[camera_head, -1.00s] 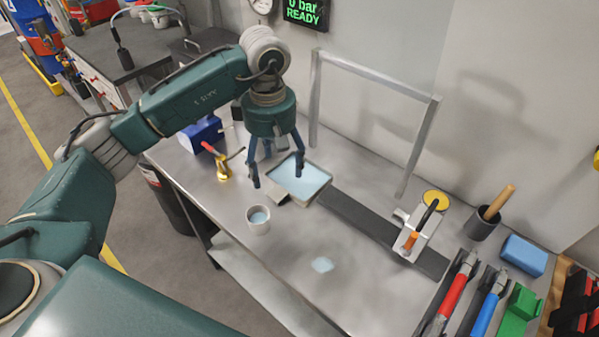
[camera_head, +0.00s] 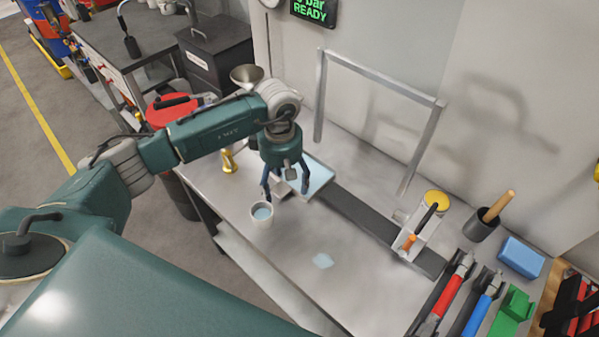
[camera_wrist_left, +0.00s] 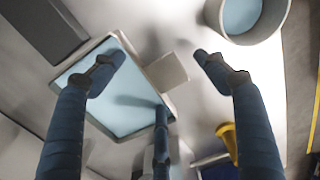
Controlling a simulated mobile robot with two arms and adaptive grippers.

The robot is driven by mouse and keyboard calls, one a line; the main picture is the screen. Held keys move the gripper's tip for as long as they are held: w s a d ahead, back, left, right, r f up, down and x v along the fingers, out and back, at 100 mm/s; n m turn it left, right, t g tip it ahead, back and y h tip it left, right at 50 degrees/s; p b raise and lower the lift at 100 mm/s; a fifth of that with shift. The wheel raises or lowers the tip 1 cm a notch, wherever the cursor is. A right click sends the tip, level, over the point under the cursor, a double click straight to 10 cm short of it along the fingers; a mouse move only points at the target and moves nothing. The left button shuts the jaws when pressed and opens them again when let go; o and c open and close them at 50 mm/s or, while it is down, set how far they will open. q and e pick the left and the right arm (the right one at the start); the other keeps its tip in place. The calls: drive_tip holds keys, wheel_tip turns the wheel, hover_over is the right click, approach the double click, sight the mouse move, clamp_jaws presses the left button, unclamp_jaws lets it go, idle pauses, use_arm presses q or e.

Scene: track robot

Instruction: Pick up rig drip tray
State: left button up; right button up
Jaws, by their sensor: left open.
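The drip tray (camera_head: 321,176) is a shallow, pale-rimmed square tray with light blue liquid in it, lying on the metal bench. In the left wrist view the tray (camera_wrist_left: 128,112) fills the left middle, with a flat grey tab (camera_wrist_left: 166,72) on its side. My left gripper (camera_head: 285,192) is open and empty, pointing down at the tab side of the tray. In the wrist view its two front fingertips (camera_wrist_left: 160,60) are on either side of the tab, and a third finger overlaps the tray. I cannot tell whether any finger touches it. My right gripper is not in view.
A cup of blue liquid (camera_head: 262,214) stands close in front of the gripper. A brass object (camera_head: 229,161) is behind it, left. A dark strip (camera_head: 360,220) runs right to a clamp-like fixture (camera_head: 425,225). A metal frame (camera_head: 322,95) stands behind.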

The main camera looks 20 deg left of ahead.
use_arm(q)
drive_tip(key=shift+w+f, duration=0.1)
drive_tip(key=shift+f, duration=0.15)
drive_tip(key=shift+r, duration=0.1)
drive_tip(key=c, duration=1.6)
drive_tip(key=shift+o, duration=0.2)
